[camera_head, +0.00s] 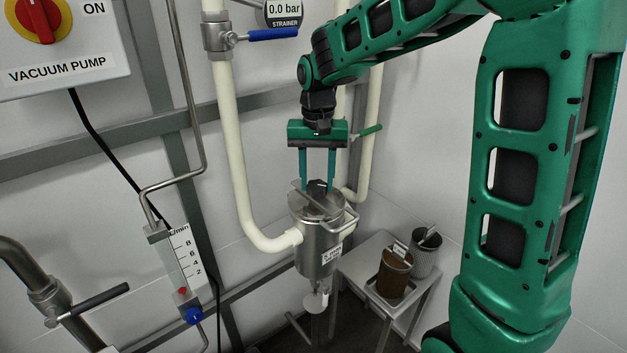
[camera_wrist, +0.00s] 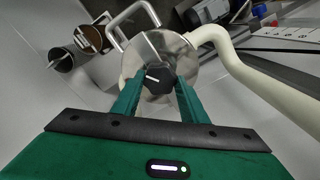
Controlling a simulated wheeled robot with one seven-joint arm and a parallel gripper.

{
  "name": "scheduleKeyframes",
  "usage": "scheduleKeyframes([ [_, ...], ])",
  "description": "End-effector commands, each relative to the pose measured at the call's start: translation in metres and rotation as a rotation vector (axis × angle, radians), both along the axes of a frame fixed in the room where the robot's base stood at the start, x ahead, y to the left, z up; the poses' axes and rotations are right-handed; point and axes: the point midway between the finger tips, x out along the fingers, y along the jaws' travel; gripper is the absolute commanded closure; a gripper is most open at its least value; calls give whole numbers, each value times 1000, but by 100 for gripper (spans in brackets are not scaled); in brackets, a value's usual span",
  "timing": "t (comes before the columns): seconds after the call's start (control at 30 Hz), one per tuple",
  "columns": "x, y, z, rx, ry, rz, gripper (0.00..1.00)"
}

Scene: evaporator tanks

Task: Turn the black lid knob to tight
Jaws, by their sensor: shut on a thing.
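The black lid knob (camera_wrist: 157,80) sits in the middle of the round metal lid (camera_wrist: 185,58) of the strainer vessel. A white line on the knob points to the left and slightly up in the wrist view. My gripper (camera_wrist: 160,88) reaches down from above with one finger on each side of the knob, shut on it. In the head view my gripper (camera_head: 317,186) stands upright over the steel vessel (camera_head: 318,250), and the knob (camera_head: 317,186) shows only as a dark bit between the fingertips. A metal bar lies across the lid.
Cream pipes (camera_head: 232,150) run beside the vessel, one joining its left side. A small table (camera_head: 350,262) at the lower right holds a brown-filled container (camera_head: 394,272) and a mesh basket (camera_head: 426,252). A blue-handled valve (camera_head: 272,35) is above left.

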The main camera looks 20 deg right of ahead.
Motion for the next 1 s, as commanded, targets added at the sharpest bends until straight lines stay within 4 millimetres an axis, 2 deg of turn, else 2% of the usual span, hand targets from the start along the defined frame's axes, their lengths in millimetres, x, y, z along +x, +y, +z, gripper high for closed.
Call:
scheduleKeyframes([
  [0.5,-1,0,0,-2,4,-440,83],
  [1.0,-1,1,0,-1,3,-613,83],
])
